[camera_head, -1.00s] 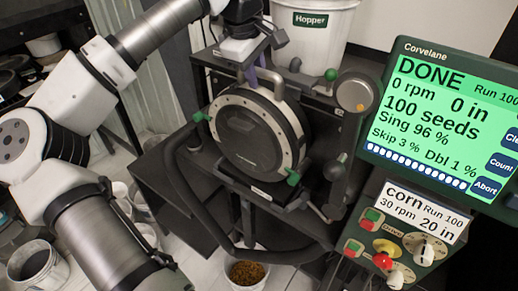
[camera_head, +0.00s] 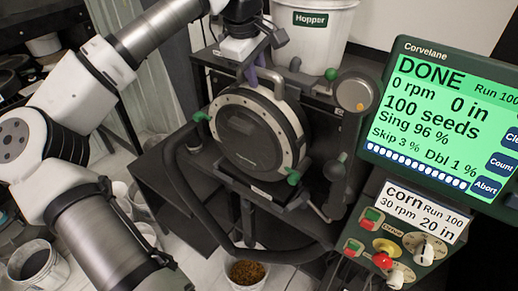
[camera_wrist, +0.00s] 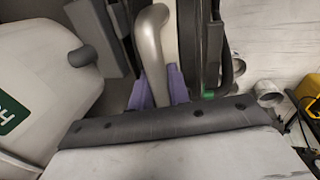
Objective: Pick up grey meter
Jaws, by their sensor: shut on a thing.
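The grey meter (camera_head: 251,137) is a round, dark-faced disc with a pale rim. It stands upright in the black test stand (camera_head: 195,170). A curved grey handle (camera_head: 277,85) rises from its top and shows large in the wrist view (camera_wrist: 153,45). My gripper (camera_head: 251,75) reaches down from above. In the wrist view its purple fingers (camera_wrist: 158,88) are shut on the handle, one on each side. The meter's lower edge is close to the stand; I cannot tell whether they touch.
Green knobs (camera_head: 200,116) sit beside the meter. A white hopper (camera_head: 312,45) stands behind. A curved black bar (camera_head: 190,205) crosses in front. The green-screen display (camera_head: 440,125) and control box (camera_head: 400,235) are at right. A bucket of seed (camera_head: 246,271) is below.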

